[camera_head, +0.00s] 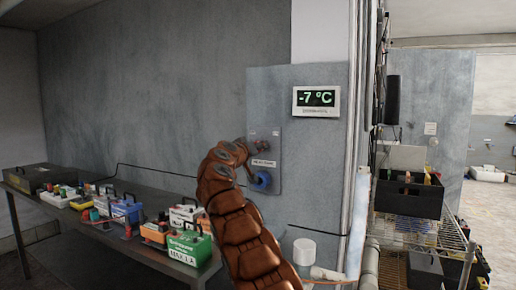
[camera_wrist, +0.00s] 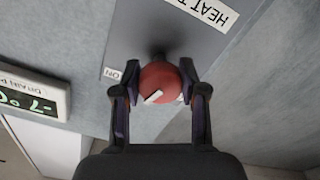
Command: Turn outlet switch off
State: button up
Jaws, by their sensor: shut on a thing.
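A round red rotary knob (camera_wrist: 158,85) with a white pointer mark sits on a grey switch panel (camera_wrist: 140,35). In the wrist view my gripper (camera_wrist: 160,76) has a finger on each side of the knob and is shut on it. The white mark points down and to the left in that view. A small "ON" label (camera_wrist: 112,73) is beside the knob. In the head view the grey panel (camera_head: 274,186) hangs on the wall, with a blue round outlet (camera_head: 262,181) below my gripper.
A table (camera_head: 120,238) at left holds several battery-like boxes and a dark case. A wire shelf (camera_head: 420,232) with a black crate (camera_head: 408,200) stands at right.

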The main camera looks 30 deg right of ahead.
jog(key=n, duration=0.2)
jog(key=n+p, duration=0.1)
jog(key=n, duration=0.1)
jog(key=shift+r+n, duration=0.2)
jog(key=shift+n, duration=0.1)
jog(key=shift+n+p, duration=0.7)
jog(key=shift+n, duration=0.3)
jog(key=n+p, duration=0.3)
jog(key=n, duration=0.2)
jog(key=shift+n, duration=0.5)
jog(key=shift+f, duration=0.1)
jog(key=o, duration=1.2)
jog(key=shift+c, duration=0.2)
jog(key=shift+s, duration=0.1)
